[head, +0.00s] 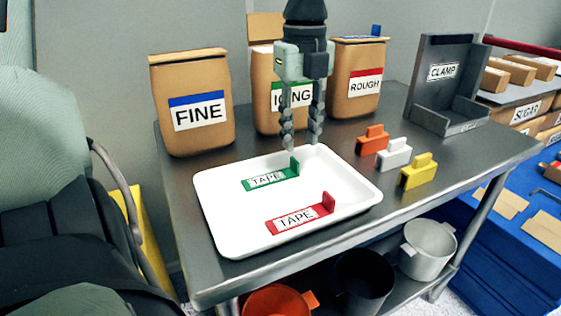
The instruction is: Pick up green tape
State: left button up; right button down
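The green tape (283,175) lies in the white tray (225,225), toward its back. It is a flat strip with a "TAPE" label and an upright tab at its right end. My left gripper (302,146) points straight down over the back of the tray, close to the green tab. Its two fingers are apart with nothing between them. I cannot tell its exact height above the tab. The red tape (327,204), also labelled "TAPE", lies nearer the front of the tray. My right gripper is not in view.
Paper bags marked FINE (190,140), ICING (268,120) and ROUGH (350,103) stand behind the tray. Orange (372,141), white (394,156) and yellow (417,173) blocks stand to its right. A grey clamp holder (430,105) stands at the back right. The table's right front is clear.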

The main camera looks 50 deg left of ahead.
aim_at(297, 162)
pick_arm(q)
jog(key=f, duration=0.5)
jog(key=shift+s+a+f+p, duration=0.2)
jog(key=shift+f+p, duration=0.1)
jog(key=shift+f, duration=0.1)
grip_shut()
